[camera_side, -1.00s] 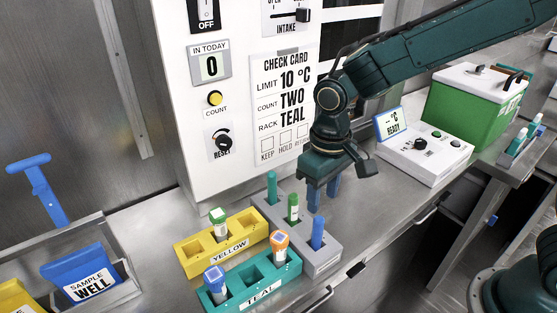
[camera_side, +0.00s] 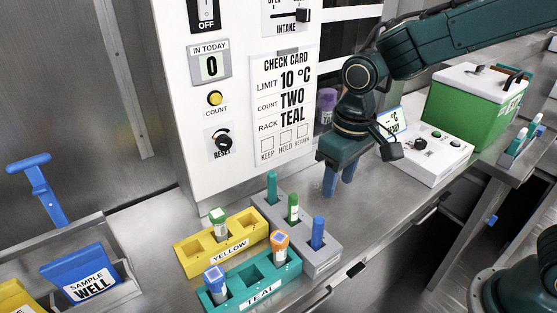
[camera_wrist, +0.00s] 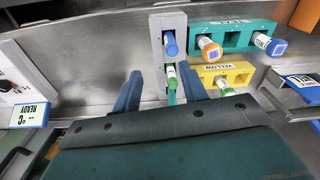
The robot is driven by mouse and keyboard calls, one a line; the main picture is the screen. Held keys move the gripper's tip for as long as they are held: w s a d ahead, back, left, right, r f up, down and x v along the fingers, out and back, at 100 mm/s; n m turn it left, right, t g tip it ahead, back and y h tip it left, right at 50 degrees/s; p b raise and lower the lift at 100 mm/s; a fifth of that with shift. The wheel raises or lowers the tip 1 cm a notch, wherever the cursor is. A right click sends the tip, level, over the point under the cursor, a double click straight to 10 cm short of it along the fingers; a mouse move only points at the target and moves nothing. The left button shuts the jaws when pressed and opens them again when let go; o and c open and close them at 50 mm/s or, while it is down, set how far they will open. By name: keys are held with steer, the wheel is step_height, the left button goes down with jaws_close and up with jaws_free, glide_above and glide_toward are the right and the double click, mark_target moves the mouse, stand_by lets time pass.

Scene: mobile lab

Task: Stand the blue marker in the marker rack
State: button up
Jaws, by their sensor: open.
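The grey marker rack (camera_side: 320,263) stands on the steel bench to the right of the yellow rack. The blue marker (camera_side: 318,233) stands upright in its slot nearest the front. A green marker (camera_side: 293,208) and a teal marker (camera_side: 272,187) stand behind it in the same rack. My gripper (camera_side: 338,180) is open and empty, above the bench to the right of the rack and apart from the markers. In the wrist view, the rack (camera_wrist: 157,65) and the blue marker (camera_wrist: 171,43) show beyond my fingers; the teal marker is partly hidden.
The yellow rack (camera_side: 190,262) and teal rack (camera_side: 290,272) hold capped tubes left of the marker rack. A white device (camera_side: 435,160) and green cooler box (camera_side: 460,112) stand to the right. The white panel (camera_side: 235,150) rises behind. Bare bench lies beneath my gripper.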

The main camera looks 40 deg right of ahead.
steer(key=s+d+r+t, duration=0.2)
steer(key=s+d+r, duration=0.3)
steer(key=s, duration=0.3)
steer(key=s+d+r+m+t, duration=0.1)
steer(key=s+d+r+t, duration=0.2)
steer(key=s+d, duration=0.4)
steer(key=shift+s+d+r+m, duration=0.3)
steer(key=shift+s+d+r, duration=0.05)
steer(key=shift+s+r, duration=0.55)
stand_by(0.3)
